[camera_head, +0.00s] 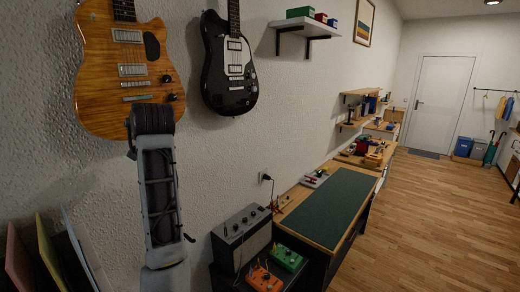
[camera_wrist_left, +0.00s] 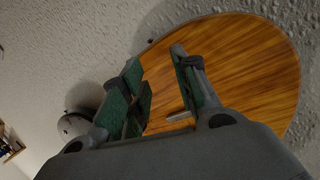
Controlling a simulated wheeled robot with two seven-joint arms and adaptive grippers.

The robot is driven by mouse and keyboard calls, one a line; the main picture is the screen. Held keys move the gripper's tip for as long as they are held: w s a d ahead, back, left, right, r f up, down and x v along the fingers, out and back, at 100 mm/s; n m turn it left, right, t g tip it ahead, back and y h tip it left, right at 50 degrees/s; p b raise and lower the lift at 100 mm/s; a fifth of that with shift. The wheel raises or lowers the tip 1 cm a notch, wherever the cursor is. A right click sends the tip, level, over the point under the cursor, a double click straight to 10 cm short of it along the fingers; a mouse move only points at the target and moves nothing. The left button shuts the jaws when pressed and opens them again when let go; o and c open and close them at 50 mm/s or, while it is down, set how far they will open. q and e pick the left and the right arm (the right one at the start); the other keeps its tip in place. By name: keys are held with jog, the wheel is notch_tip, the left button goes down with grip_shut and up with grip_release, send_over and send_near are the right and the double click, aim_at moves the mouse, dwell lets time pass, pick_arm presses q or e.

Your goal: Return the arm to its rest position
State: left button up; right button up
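My left arm (camera_head: 160,190) rises at the left of the head view, in front of the wall below an orange guitar; its gripper cannot be made out there. In the left wrist view my left gripper (camera_wrist_left: 156,60) has its two green-padded fingers apart, with nothing held between them. The wooden guitar body (camera_wrist_left: 240,65) fills the background behind and right of the fingers; whether they touch it cannot be told. My right gripper is in neither view.
The orange guitar (camera_head: 130,70) and a black guitar (camera_head: 229,65) hang on the wall. An amplifier (camera_head: 242,240), an orange pedal (camera_head: 265,279) and a green pedal (camera_head: 286,258) stand low, right of the arm. A green-matted bench (camera_head: 328,212) runs along the wall. The wooden floor (camera_head: 440,220) is open.

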pick_arm(q)
jog(key=s+d+f+m+g+h, duration=0.1)
jog(key=s+f, duration=0.2)
jog(key=f, duration=0.8)
jog(key=s+d+f+m+g+h, duration=0.1)
jog(key=s+f+h, duration=0.1)
jog(key=f, duration=0.9)
jog(key=s+d+f+m+g+h, duration=0.1)
jog(key=s+f, duration=0.2)
jog(key=f, duration=0.7)
jog(key=s+d+f+m+g+h, duration=0.1)
jog(key=s+d+f+g+h, duration=0.2)
jog(key=s+f, duration=0.85)
jog(key=s+d+f+m+g+h, duration=0.2)
jog(key=s+d+f, duration=0.3)
jog(key=s+f, duration=0.7)
jog(key=s+f+g+b, duration=0.1)
jog(key=s+f, duration=0.2)
jog(key=f, duration=1.3)
jog(key=s+f+g+b, duration=0.1)
jog(key=s+f, duration=0.2)
jog(key=f, duration=1.4)
jog(key=s+a+f+b, duration=0.1)
jog(key=s+a+f, duration=0.1)
jog(key=s+f, duration=0.8)
jog(key=s+a+f+b, duration=0.1)
jog(key=s+a+f, duration=0.1)
jog(key=s+f, duration=0.9)
jog(key=shift+s+g, duration=0.4)
jog(key=shift+s, duration=0.05)
